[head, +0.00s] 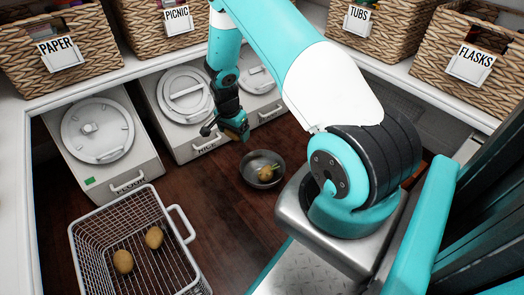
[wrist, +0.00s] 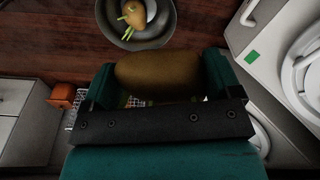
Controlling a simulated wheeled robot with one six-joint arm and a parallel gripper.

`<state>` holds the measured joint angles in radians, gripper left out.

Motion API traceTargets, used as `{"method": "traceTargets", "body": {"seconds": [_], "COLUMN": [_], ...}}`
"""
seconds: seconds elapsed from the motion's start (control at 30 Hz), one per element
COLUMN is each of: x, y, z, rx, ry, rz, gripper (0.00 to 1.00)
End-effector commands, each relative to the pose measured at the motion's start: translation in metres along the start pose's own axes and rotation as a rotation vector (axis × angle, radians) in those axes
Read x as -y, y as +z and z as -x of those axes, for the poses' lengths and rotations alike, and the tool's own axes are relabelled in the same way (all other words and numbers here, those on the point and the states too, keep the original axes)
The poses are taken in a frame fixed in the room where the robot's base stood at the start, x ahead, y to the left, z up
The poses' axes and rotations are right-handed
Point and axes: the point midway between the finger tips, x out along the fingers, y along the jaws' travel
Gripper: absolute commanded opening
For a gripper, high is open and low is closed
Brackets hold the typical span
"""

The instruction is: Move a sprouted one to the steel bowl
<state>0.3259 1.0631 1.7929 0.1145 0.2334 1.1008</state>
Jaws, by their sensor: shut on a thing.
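My gripper (head: 236,126) is shut on a brown potato (wrist: 145,72), which lies across between the two fingers (wrist: 158,80) in the wrist view. Small pale green bits show just under it; I cannot tell whether they are sprouts. The held potato is above the floor, up and left of the steel bowl (head: 248,178) in the head view. The round grey bowl stands on the floor and also shows at the top of the wrist view (wrist: 112,35). A potato with green sprouts (head: 267,173) lies in it, also seen in the wrist view (wrist: 133,13).
A white wire basket (head: 186,222) holds two plain potatoes (head: 123,261) (head: 154,237) at the lower left. Lidded bins labelled FLOUR (head: 98,130) and RICE (head: 185,90) stand behind. Woven baskets line the shelf above. Dark wood floor is clear between wire basket and bowl.

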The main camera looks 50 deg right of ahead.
Motion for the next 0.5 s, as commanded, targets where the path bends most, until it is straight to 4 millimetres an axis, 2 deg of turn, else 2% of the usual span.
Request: {"method": "traceTargets", "body": {"seconds": [0.03, 0.1, 0.2, 0.33, 0.5], "x": [-0.011, -0.023, -0.040, -0.053, -0.059], "y": [-0.017, -0.036, -0.057, -0.073, -0.077], "z": [-0.033, -0.058, -0.085, -0.105, -0.116], "rx": [0.001, 0.002, 0.002, 0.002, 0.002], "ry": [0.022, 0.049, 0.080, 0.103, 0.114], "rz": [-0.165, -0.387, -0.644, -0.850, -0.938], "gripper": [0.57, 0.57, 0.57, 0.57, 0.57]}}
